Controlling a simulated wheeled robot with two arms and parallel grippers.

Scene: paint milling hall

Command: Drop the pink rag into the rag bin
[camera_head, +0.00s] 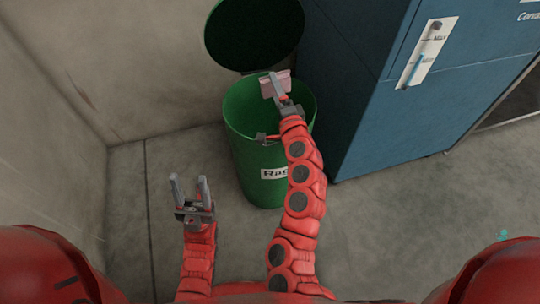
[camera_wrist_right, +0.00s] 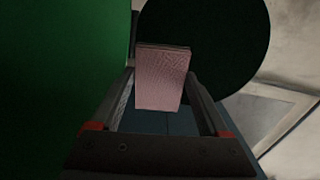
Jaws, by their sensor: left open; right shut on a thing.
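The pink rag (camera_head: 278,84) is held in my right gripper (camera_head: 277,91), over the open mouth of the green rag bin (camera_head: 252,165). In the right wrist view the pink rag (camera_wrist_right: 162,80) sits between the two fingers of my right gripper (camera_wrist_right: 162,95). The bin's round lid (camera_head: 254,30) is raised at the back, and its dark inner side shows. A white label, partly hidden by my right arm, is on the bin's front. My left gripper (camera_head: 189,190) is open and empty, to the left of the bin and apart from it.
A tall blue cabinet (camera_head: 365,90) stands close to the right of the bin. Concrete walls (camera_head: 120,60) rise behind and to the left.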

